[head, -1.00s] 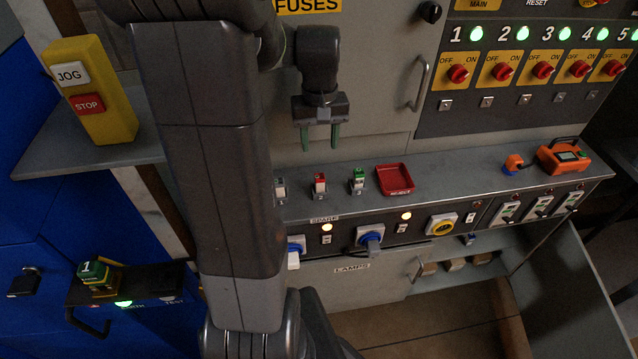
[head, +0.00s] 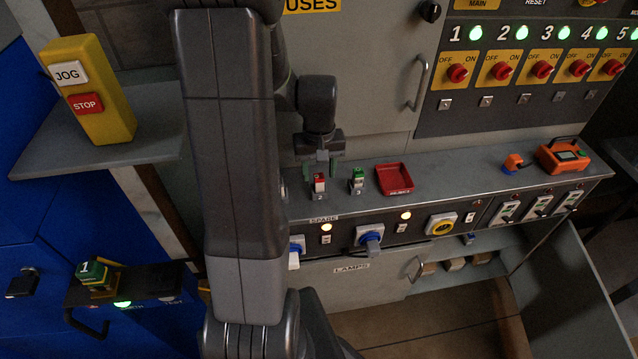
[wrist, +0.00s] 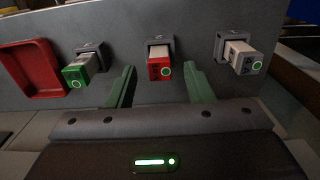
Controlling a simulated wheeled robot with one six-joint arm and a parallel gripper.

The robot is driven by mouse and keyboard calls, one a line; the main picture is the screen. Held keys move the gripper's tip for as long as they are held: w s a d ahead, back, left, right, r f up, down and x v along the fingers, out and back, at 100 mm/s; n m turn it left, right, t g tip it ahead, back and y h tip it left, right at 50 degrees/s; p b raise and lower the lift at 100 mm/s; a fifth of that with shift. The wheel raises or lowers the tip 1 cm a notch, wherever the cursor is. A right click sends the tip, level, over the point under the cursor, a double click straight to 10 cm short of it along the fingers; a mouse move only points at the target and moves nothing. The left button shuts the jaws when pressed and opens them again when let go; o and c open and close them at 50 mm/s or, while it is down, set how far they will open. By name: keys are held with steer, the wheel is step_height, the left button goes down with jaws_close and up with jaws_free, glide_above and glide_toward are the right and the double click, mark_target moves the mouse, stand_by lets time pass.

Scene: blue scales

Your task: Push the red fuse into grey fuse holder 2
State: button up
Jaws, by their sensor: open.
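The red fuse (head: 320,181) stands in grey fuse holder 2 (head: 320,196) on the grey ledge. My gripper (head: 321,168) is low over the ledge, close behind the red fuse in the head view. In the wrist view its green fingers (wrist: 160,72) are open, one on each side of the red fuse, with visible gaps. How deep the fuse sits is hard to tell.
A green fuse (head: 358,176) in holder 3 and a red tray (head: 394,179) stand to the right. A white fuse (wrist: 242,58) in its holder is on the other side. An orange device (head: 563,156) sits at the ledge's right end.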

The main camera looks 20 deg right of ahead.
mark_target(319, 176)
steer(key=shift+f, duration=1.75)
steer(key=shift+c, duration=0.2)
jaws_close()
steer(key=shift+r, duration=0.1)
step_height(319, 176, up, 10)
steer(key=shift+f, duration=0.1)
steer(key=shift+f+p, duration=0.55)
steer(key=shift+f, duration=0.9)
